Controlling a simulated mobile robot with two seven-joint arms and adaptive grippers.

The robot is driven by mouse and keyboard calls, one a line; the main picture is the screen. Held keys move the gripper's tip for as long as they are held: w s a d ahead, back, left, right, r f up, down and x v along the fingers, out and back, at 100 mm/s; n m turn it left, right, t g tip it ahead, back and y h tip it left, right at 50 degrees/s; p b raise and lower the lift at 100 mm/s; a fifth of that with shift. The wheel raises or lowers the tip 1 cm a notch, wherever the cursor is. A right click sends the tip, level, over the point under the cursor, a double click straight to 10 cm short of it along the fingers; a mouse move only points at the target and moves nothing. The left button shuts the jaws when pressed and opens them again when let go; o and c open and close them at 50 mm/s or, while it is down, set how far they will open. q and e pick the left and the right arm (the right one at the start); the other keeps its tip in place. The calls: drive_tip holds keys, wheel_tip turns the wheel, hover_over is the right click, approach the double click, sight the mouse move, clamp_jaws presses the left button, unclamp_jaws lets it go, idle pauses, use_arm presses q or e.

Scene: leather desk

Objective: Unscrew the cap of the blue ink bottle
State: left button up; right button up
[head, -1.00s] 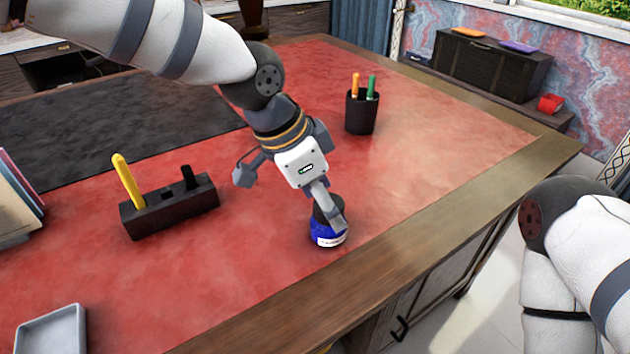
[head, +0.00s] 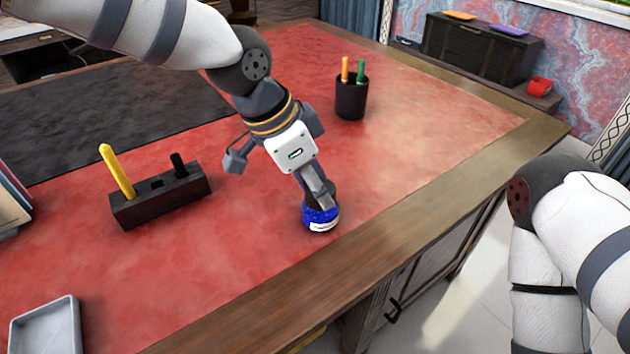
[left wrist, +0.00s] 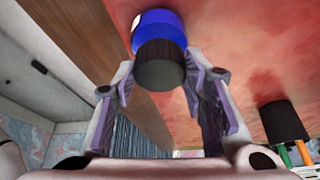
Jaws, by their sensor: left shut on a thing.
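The blue ink bottle (head: 321,220) stands upright on the red leather desk top near its front wooden edge, with a white label facing the front. Its dark ridged cap (left wrist: 160,66) shows in the left wrist view, with the blue glass (left wrist: 160,27) beyond it. My left gripper (head: 320,200) comes down from the upper left and is shut on the cap, one finger on each side in the wrist view. Its fingers hide most of the cap in the head view. The cap sits on the bottle. My right arm shows at the right edge, its gripper out of frame.
A black pen holder (head: 161,197) with a yellow pen stands to the left. A black pen cup (head: 351,101) stands behind. A grey tray (head: 46,326) lies at the front left. The desk's wooden edge (head: 270,305) runs close to the bottle. The red surface around the bottle is clear.

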use_arm(q)
drive_tip(key=shift+s, duration=0.15)
drive_tip(key=shift+n+t+y+p, duration=0.4)
drive_tip(key=shift+n+p, duration=0.55)
drive_tip(key=shift+n, duration=0.35)
drive_tip(key=shift+s+f+n+p, duration=0.1)
drive_tip(key=shift+n+p, duration=0.2)
drive_tip(key=shift+n, duration=0.3)
drive_tip(key=shift+d+f, duration=0.1)
drive_tip(key=shift+f, duration=0.05)
use_arm(e)
drive_tip(key=shift+t, duration=0.7)
drive_tip(key=w+r, duration=0.3)
drive_tip(key=shift+w, duration=0.15)
drive_tip(key=shift+r, duration=0.1)
use_arm(q)
drive_tip(key=shift+s+n+t+y+p, duration=0.1)
drive_tip(key=shift+n+t+y+p, duration=0.25)
drive_tip(key=shift+n, duration=0.35)
drive_tip(key=n, duration=0.2)
drive_tip(key=shift+n+t+y, duration=0.25)
drive_tip(key=shift+n+y, duration=0.05)
drive_tip(key=shift+y, duration=0.05)
drive_tip(key=shift+d, duration=0.1)
use_arm(e)
drive_tip(key=shift+w+r, duration=0.4)
drive_tip(key=shift+w, duration=0.05)
